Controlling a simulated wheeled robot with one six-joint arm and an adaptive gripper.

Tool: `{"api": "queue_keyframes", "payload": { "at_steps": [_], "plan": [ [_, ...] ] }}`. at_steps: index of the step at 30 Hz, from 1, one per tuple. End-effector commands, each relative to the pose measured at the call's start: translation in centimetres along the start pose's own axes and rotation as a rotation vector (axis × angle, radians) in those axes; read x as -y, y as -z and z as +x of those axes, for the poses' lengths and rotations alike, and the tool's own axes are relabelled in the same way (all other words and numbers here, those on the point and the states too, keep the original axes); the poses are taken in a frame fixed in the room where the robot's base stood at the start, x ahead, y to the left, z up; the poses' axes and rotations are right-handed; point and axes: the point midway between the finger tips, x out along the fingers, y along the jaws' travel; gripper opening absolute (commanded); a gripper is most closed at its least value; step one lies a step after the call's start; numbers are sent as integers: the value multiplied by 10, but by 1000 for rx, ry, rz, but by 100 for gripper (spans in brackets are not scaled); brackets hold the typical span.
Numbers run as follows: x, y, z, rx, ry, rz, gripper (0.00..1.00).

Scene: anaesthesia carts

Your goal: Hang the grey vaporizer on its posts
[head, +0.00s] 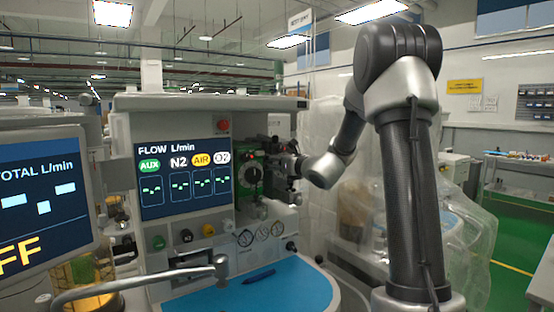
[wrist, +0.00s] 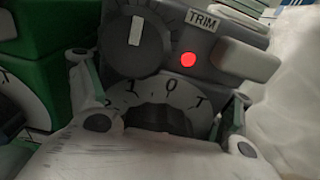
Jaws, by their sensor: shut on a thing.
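The grey vaporizer (wrist: 205,42) fills the upper middle of the wrist view. It has a dark knob, a glowing red light, a TRIM label and a numbered dial. My gripper (wrist: 165,112) has one finger at each side of the dial part and is shut on the vaporizer. In the head view my gripper (head: 284,165) is at the right side of the anaesthesia machine, beside the green vaporizer (head: 242,208). The grey vaporizer is small and partly hidden there. The posts are hidden, so I cannot tell whether it touches them.
The green vaporizer is close at the left in the wrist view (wrist: 38,75). The machine's flow screen (head: 185,180) is left of the vaporizers, above a blue worktop (head: 262,290). Clear plastic sheeting (head: 465,235) covers equipment at the right.

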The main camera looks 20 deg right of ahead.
Motion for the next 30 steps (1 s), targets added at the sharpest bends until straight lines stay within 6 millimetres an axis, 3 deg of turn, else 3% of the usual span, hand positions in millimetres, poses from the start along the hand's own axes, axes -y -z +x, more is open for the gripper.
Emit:
{"api": "queue_keyframes", "payload": {
  "at_steps": [12, 13, 16, 30],
  "plan": [
    [0, 7, 0, 5, -1, -1, 12],
    [0, 7, 0, 5, -1, -1, 82],
    [0, 7, 0, 5, 0, -1, 100],
    [0, 10, -7, -3, 1, 1, 100]
  ]
}}
